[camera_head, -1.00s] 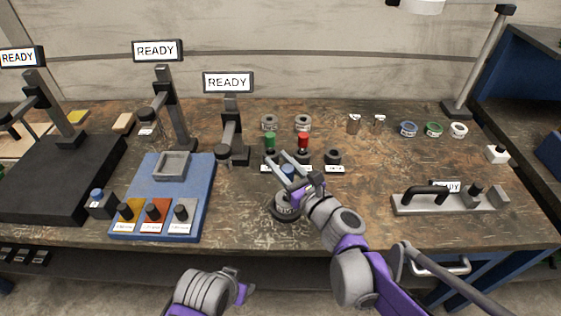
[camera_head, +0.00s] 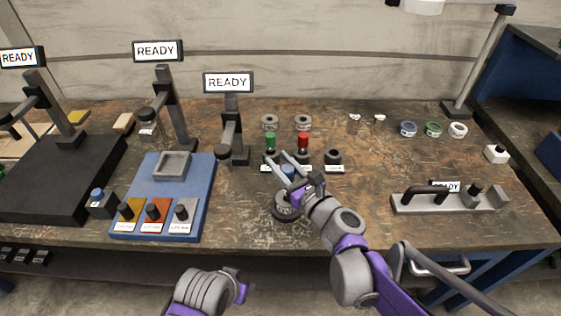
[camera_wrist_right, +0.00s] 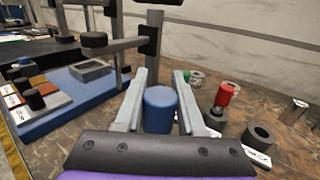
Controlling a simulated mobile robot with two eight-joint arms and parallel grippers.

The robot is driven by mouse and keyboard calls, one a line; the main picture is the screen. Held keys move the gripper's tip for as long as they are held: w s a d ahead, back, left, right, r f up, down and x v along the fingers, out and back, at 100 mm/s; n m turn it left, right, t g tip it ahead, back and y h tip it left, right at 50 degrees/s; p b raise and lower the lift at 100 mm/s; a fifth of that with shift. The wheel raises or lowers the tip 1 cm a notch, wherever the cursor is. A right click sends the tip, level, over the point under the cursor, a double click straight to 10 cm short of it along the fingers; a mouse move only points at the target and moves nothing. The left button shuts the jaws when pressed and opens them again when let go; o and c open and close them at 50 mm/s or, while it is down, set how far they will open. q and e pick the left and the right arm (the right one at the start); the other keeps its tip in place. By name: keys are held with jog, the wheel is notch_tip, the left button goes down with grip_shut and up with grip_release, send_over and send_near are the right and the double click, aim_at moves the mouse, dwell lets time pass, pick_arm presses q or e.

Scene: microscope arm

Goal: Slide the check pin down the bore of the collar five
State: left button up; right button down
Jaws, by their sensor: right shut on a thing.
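My right gripper (camera_head: 281,161) is shut on the blue-topped check pin (camera_head: 287,173). In the right wrist view the blue top (camera_wrist_right: 160,108) stands upright between the two fingers (camera_wrist_right: 160,88). A grey ring-shaped collar (camera_head: 284,204) sits on a dark round base near the front of the bench, just below and in front of the held pin. The pin's lower end is hidden, so I cannot tell whether it is in a bore. I cannot read which collar is number five. My left gripper is out of view; only part of that arm shows at the bottom.
Behind the gripper stand a green pin (camera_head: 270,141), a red pin (camera_head: 303,142) and an empty dark holder (camera_head: 333,157). Two grey collars (camera_head: 269,122) (camera_head: 303,122) lie farther back. A blue tray board (camera_head: 200,207) is left; a handled grey fixture (camera_head: 450,204) is right.

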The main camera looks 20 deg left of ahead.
jog(key=shift+f+b, duration=1.9)
jog(key=shift+f, duration=0.95)
jog(key=shift+c, duration=2.1)
grip_release()
jog(key=v, duration=1.1)
jog(key=shift+p, duration=0.45)
jog(key=shift+a, duration=0.1)
